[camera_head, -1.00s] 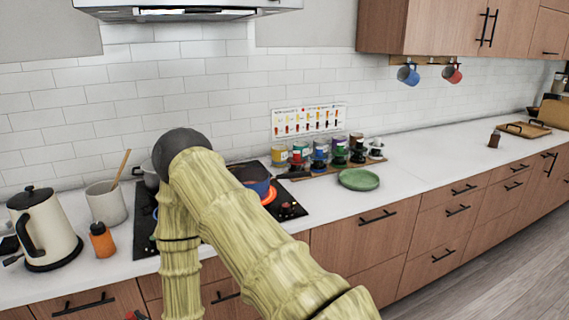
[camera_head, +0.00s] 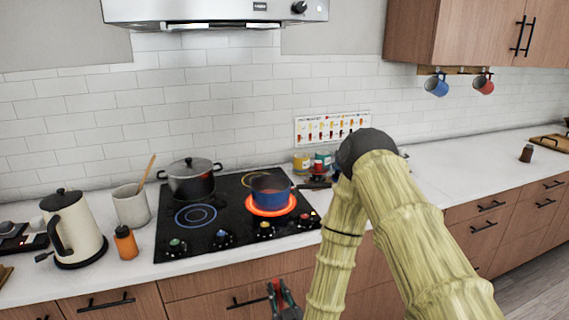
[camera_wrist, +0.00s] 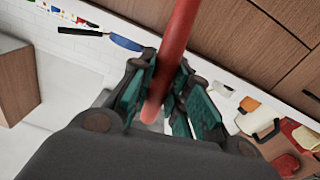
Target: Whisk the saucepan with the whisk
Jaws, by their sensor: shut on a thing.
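The saucepan (camera_head: 268,187) is blue with a dark handle to the right and sits on a glowing red burner. My gripper (camera_head: 283,300) is low at the bottom edge of the head view, in front of the drawers and below the counter. In the wrist view, my gripper (camera_wrist: 165,95) is shut on a red rod (camera_wrist: 182,35), which looks like the whisk's handle. The whisk's wire head cannot be made out. A blue piece with a black handle (camera_wrist: 85,32) shows at the upper left of the wrist view; I cannot tell if it is the saucepan.
A lidded pot (camera_head: 190,182) stands at the back left of the black cooktop (camera_head: 232,215). A kettle (camera_head: 72,232), an orange bottle (camera_head: 125,243) and a utensil crock (camera_head: 131,206) stand on the left. My arm hides some counter right of the saucepan.

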